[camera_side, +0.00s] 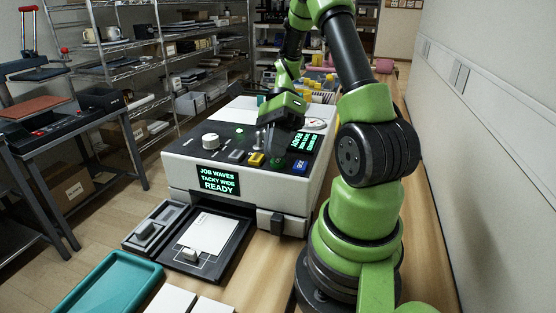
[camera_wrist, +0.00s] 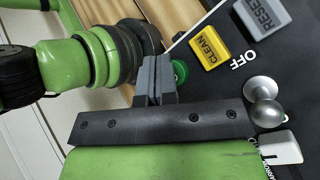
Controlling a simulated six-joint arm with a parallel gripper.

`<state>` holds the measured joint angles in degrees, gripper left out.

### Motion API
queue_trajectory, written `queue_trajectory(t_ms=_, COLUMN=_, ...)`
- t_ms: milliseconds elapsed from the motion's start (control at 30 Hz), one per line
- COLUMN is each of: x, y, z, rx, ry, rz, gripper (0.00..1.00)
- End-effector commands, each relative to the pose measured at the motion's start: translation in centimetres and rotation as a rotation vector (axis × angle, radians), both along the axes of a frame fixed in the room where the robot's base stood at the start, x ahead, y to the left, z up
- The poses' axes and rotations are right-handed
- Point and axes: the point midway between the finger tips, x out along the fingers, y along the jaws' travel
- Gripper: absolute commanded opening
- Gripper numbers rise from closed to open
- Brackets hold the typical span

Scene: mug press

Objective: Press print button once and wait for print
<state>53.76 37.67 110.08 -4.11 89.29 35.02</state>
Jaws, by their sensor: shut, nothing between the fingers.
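The press (camera_side: 250,205) is a white machine with a black top panel, and its front display (camera_side: 217,179) reads JOB WAVES, TACKY WIDE, READY. A green button (camera_side: 277,161) sits at the panel's front edge between the yellow CLEAN button (camera_side: 256,159) and a blue button (camera_side: 300,165). In the wrist view the green button (camera_wrist: 180,71) is partly hidden behind my fingers. My gripper (camera_side: 270,147) points down over the panel, shut and empty, close to the green button. In the wrist view the fingers (camera_wrist: 155,78) are together; contact cannot be told. No print label is readable.
A grey RESET button (camera_wrist: 263,16), a metal toggle (camera_wrist: 264,108) and a white knob (camera_side: 210,141) stand nearby on the panel. A black tray (camera_side: 160,262) with a white card (camera_side: 207,233) extends in front. A teal tray (camera_side: 105,285) lies at front left; a wall is right.

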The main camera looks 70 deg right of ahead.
Motion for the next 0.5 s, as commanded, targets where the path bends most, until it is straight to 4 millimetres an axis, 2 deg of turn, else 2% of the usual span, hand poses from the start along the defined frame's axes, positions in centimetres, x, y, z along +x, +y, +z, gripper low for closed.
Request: queue_trajectory(t_ms=500, x=-0.01, y=0.00, z=-0.60, rx=0.000, ry=0.000, rz=0.000, gripper=0.00)
